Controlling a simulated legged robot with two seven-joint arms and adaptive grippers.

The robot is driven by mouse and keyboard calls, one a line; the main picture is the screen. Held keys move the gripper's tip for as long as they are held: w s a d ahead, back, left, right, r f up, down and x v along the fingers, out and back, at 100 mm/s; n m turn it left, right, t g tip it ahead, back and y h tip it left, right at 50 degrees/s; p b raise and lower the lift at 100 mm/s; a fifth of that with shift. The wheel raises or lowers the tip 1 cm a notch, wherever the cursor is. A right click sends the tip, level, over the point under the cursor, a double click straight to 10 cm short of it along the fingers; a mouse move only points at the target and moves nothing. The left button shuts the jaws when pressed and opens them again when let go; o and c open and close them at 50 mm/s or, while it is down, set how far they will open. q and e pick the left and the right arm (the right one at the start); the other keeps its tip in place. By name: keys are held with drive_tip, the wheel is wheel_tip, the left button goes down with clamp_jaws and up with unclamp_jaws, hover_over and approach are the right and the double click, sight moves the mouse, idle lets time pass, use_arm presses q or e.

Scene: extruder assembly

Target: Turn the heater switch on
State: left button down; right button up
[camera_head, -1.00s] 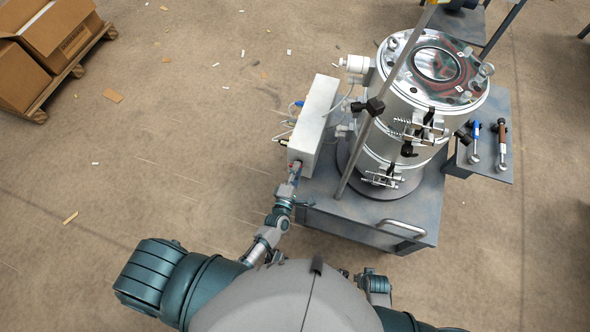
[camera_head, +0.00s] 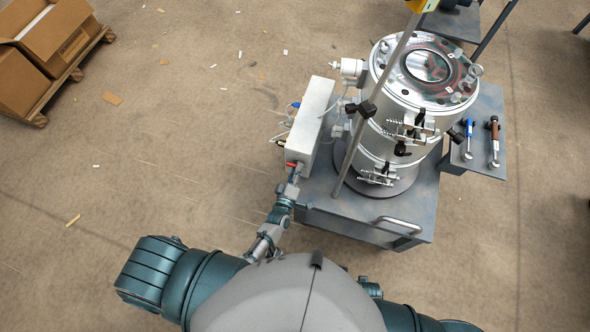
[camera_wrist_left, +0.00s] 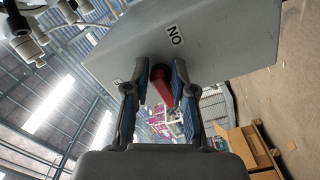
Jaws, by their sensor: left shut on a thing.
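The heater switch (camera_wrist_left: 162,84) is a red handle on the end face of a light grey control box (camera_head: 311,112). In the left wrist view it sits between the two blue-padded fingers of my left gripper (camera_wrist_left: 161,82), which is shut on it. An "ON" label (camera_wrist_left: 175,35) shows above the switch. A second label at the left is mostly hidden by a finger. In the head view a bit of red switch (camera_head: 290,164) shows at the box's near end, by my left gripper (camera_head: 295,173). My right gripper is not in view.
The box stands beside a shiny metal cylinder (camera_head: 375,155) on a grey cart (camera_head: 350,222). A slanted pole (camera_head: 372,105) crosses in front of the cylinder. Two tools lie on a side shelf (camera_head: 478,163). Cardboard boxes (camera_head: 55,38) are far left. The floor left of the cart is mostly clear.

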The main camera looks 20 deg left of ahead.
use_arm(q)
drive_tip(key=shift+w+r+m, duration=0.1)
drive_tip(key=shift+w+m, duration=0.05)
drive_tip(key=shift+m, duration=0.15)
drive_tip(key=shift+a, duration=0.2)
drive_tip(key=c, duration=1)
unclamp_jaws()
drive_tip(key=shift+s+a, duration=0.1)
drive_tip(key=shift+s, duration=0.1)
drive_tip(key=s, duration=1.1)
drive_tip(key=shift+s+a, duration=0.15)
drive_tip(key=shift+s, duration=0.25)
drive_tip(key=shift+f, duration=0.2)
